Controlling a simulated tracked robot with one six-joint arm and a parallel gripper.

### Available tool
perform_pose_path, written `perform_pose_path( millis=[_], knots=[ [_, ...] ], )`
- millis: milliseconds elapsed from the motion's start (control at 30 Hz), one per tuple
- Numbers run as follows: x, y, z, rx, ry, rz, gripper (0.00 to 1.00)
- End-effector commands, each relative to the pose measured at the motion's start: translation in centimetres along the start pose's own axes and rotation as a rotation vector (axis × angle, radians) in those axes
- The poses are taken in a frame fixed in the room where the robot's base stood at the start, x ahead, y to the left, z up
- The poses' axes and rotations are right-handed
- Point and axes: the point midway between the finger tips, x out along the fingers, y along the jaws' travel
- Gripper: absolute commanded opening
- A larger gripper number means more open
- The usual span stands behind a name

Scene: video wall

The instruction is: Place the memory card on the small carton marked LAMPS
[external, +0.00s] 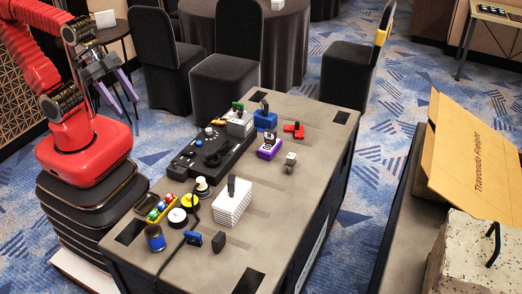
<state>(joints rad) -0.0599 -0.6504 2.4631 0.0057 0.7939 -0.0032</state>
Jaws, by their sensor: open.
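My gripper (128,106) is at the upper left, open and empty. Its two purple-grey fingers point down beside the table's left edge, apart from everything on the table. No mark reading LAMPS is legible at this size, so I cannot tell which box is the small carton. I cannot make out the memory card for sure either. A small purple and white box (269,147), a blue box (266,120) and a pale grey box (240,127) stand toward the far half of the table. Each has a small object on or against its top.
The grey-topped table (300,207) also bears a black control panel (213,146), a ribbed white block (232,203), a red item (294,131), a small grey block (290,162) and a blue jar (155,238). Its right side is mostly clear. Black chairs (226,66) stand behind.

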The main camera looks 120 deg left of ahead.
Motion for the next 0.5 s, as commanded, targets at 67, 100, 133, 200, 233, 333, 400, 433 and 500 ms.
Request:
perform_pose_path(
  millis=[67, 100, 133, 200, 233, 333, 400, 433, 500],
  knots=[
    [-0.9, 0.9, 1.6, 0.025, -0.015, 0.017, 0.56],
    [-1.3, 1.2, 2.2, 0.034, -0.023, 0.023, 0.56],
    [-1.5, 1.4, 2.6, 0.040, -0.029, 0.026, 0.56],
    [-1.8, 1.7, 3.3, 0.048, -0.038, 0.032, 0.56],
    [-1.8, 1.8, 3.5, 0.051, -0.041, 0.033, 0.56],
    [-1.9, 1.8, 3.7, 0.053, -0.045, 0.035, 0.56],
    [-1.9, 1.8, 3.6, 0.053, -0.045, 0.034, 0.56],
    [-1.9, 1.8, 3.6, 0.052, -0.045, 0.034, 0.56],
    [-1.9, 1.8, 3.6, 0.052, -0.044, 0.034, 0.56]
  ],
)
